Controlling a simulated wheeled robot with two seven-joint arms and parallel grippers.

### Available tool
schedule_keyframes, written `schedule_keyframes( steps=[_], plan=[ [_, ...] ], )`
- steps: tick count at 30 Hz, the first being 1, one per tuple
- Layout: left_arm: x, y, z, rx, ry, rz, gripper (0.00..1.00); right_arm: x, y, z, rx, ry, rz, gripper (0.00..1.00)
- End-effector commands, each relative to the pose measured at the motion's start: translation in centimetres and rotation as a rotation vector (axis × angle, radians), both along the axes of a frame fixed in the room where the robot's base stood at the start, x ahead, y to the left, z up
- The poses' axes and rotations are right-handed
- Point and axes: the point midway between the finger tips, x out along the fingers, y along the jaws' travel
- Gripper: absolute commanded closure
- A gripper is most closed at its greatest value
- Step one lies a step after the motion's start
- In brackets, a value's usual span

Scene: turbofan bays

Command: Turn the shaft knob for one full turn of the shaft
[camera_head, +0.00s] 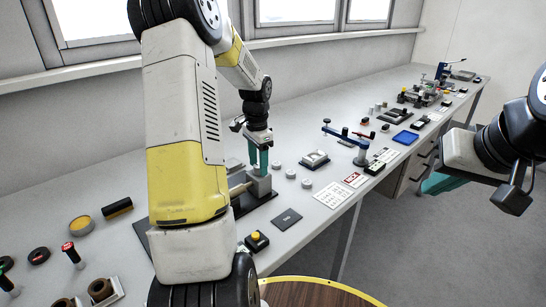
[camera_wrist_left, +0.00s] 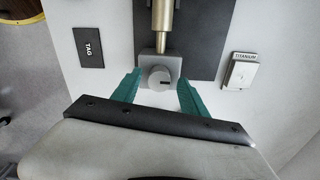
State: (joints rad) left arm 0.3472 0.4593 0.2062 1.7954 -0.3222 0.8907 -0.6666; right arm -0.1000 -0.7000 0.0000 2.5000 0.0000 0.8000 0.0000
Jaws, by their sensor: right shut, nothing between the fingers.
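The shaft knob (camera_wrist_left: 160,78) is a round grey disc with a short dark mark, on the front of a grey block (camera_wrist_left: 147,67). A brass-coloured shaft (camera_wrist_left: 162,27) runs back from that block over a dark base plate (camera_wrist_left: 208,35). My left gripper (camera_wrist_left: 158,94) is open, with one teal finger on each side of the knob and gaps visible between. In the head view my left gripper (camera_head: 259,157) points down just above the block (camera_head: 259,183); the knob is hard to make out there. My right gripper (camera_head: 440,183) is shut and empty, off the bench at the right.
A dark tag plate (camera_wrist_left: 90,47) and a titanium-labelled block (camera_wrist_left: 243,72) flank the base plate. Several small pale discs (camera_head: 306,183), a yellow button box (camera_head: 256,241) and a blue stand (camera_head: 361,150) are on the bench. A round wooden top (camera_head: 315,293) is in front.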

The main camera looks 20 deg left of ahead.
Motion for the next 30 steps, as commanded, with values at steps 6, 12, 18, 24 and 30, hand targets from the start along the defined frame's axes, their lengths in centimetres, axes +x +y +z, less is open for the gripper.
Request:
schedule_keyframes(
  steps=[6, 12, 18, 24, 30],
  plan=[
    [-0.1, 0.0, -0.1, 0.0, 0.003, 0.0, 0.48, 0.0, 0.0, 0.0, 0.0, 0.0, 0.0, 1.0],
    [0.0, 0.0, 0.9, 0.001, 0.001, 0.0, 0.48, 0.0, 0.0, 0.0, 0.0, 0.0, 0.0, 1.0],
    [0.0, 0.0, 4.3, 0.0, -0.001, 0.0, 0.48, 0.0, 0.0, 0.0, 0.0, 0.0, 0.0, 1.0],
    [0.0, 0.0, 7.0, 0.001, 0.001, 0.0, 0.48, 0.0, 0.0, 0.0, 0.0, 0.0, 0.0, 1.0],
    [-0.1, 0.0, 7.8, -0.001, 0.002, 0.001, 0.48, 0.0, 0.0, 0.0, 0.0, 0.0, 0.0, 1.0]
  ],
)
